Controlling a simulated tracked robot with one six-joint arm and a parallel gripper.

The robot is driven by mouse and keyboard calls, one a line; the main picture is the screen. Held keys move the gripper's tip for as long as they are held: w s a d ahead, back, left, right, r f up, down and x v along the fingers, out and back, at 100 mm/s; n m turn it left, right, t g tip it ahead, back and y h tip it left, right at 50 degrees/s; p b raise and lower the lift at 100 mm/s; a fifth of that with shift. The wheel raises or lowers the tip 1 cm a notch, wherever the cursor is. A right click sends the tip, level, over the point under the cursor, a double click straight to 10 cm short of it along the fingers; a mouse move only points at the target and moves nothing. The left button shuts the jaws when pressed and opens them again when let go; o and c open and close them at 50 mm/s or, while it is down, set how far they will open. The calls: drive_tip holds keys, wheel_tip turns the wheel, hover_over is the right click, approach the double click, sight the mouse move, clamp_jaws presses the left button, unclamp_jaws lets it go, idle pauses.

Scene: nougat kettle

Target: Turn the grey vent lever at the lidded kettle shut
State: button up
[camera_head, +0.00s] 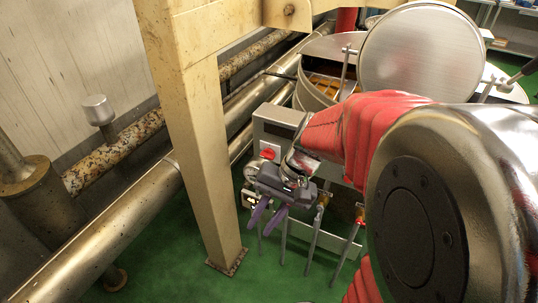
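The kettle (313,94) stands at the upper right, with a large round brushed-metal lid (420,52) tilted up over it. A grey panel box (279,120) is in front of the kettle. Several slim grey levers (318,232) hang below the box; I cannot tell which is the vent lever. My gripper (267,219) is in front of the box's lower left part. Its two purple fingers point down and are apart, with nothing visible between them. Its fingertips are close to the leftmost levers in the picture; contact cannot be told. My arm hides the box's right side.
A cream steel post (205,170) stands just left of my gripper. Large metal pipes (110,225) run diagonally behind it, one of them rusty. A red knob (268,153) and a gauge (250,172) sit close to my gripper. The green floor (185,270) below is clear.

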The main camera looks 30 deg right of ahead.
drive_tip(key=w+d+f+m+t+y, duration=0.2)
drive_tip(key=w+d+f+m+y, duration=0.35)
drive_tip(key=f+m, duration=0.2)
drive_tip(key=m+t+h, duration=1)
drive_tip(key=m+t, duration=0.5)
drive_tip(key=m, duration=0.6)
approach(316, 221)
drive_tip(key=s+d+f, duration=0.1)
drive_tip(key=s+f, duration=0.1)
drive_tip(key=s, duration=0.1)
drive_tip(key=shift+d+r, duration=0.1)
drive_tip(key=shift+d, duration=0.05)
drive_tip(key=shift+w, duration=0.1)
drive_tip(key=shift+w+a, duration=0.15)
drive_tip(key=shift+w, duration=2.15)
drive_tip(key=shift+w+a, duration=0.2)
drive_tip(key=shift+w, duration=2.05)
drive_tip(key=shift+w+a, duration=0.15)
drive_tip(key=shift+w, duration=2.15)
drive_tip(key=shift+c, duration=0.3)
